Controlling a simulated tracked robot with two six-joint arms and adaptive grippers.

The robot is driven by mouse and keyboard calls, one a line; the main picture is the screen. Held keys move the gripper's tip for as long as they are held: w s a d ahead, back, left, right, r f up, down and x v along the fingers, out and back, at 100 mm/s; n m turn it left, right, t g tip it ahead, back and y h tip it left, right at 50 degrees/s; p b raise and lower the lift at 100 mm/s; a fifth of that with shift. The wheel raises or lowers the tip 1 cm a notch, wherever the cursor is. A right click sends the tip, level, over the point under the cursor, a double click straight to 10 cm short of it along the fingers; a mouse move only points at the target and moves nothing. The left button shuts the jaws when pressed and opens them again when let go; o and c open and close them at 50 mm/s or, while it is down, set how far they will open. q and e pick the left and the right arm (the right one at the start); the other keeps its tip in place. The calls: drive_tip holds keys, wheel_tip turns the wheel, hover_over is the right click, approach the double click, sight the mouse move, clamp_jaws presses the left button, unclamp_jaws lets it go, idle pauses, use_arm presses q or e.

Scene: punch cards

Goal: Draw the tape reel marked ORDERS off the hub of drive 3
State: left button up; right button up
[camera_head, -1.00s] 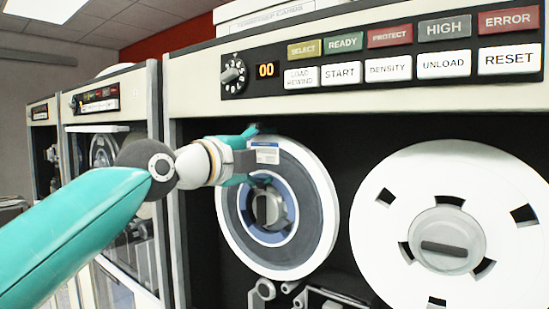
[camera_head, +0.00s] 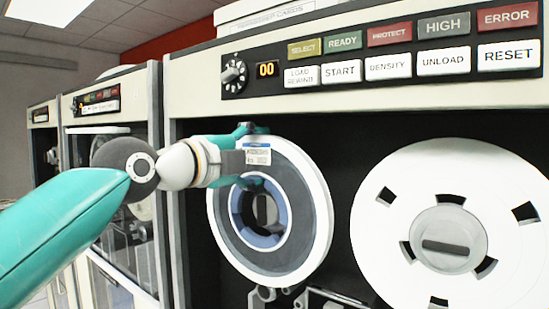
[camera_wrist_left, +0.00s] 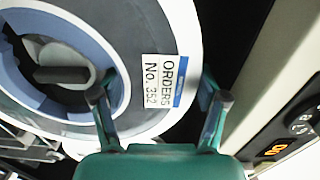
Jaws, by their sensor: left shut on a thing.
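The tape reel (camera_head: 310,215) is a grey pack with a white rim and a blue inner ring. Its label (camera_wrist_left: 165,82) reads "ORDERS No. 352" in the left wrist view. My left gripper (camera_head: 243,155) is shut on the reel at its upper left edge, one finger at the outer rim and the other near the inner ring. In the left wrist view, the label lies between the fingers of the gripper (camera_wrist_left: 160,97). The dark hub (camera_head: 262,210) shows through the reel's centre hole, set back in shadow. My right gripper is not in view.
A large white reel (camera_head: 400,255) is mounted just right of the held reel. Above is the drive's button panel (camera_head: 385,65), with its dial and "00" display. A second drive cabinet (camera_head: 112,75) stands at the left. Small guide parts (camera_head: 330,300) sit below the held reel.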

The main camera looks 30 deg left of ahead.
use_arm(q)
drive_tip(key=shift+s+a+r+b, duration=0.15)
drive_tip(key=shift+s+b, duration=0.35)
drive_tip(key=shift+s, duration=1.35)
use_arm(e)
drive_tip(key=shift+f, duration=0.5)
use_arm(q)
drive_tip(key=shift+s, duration=0.5)
drive_tip(key=s, duration=1)
drive_tip(key=shift+a, duration=0.45)
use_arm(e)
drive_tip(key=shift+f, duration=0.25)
use_arm(q)
drive_tip(key=shift+w, duration=0.1)
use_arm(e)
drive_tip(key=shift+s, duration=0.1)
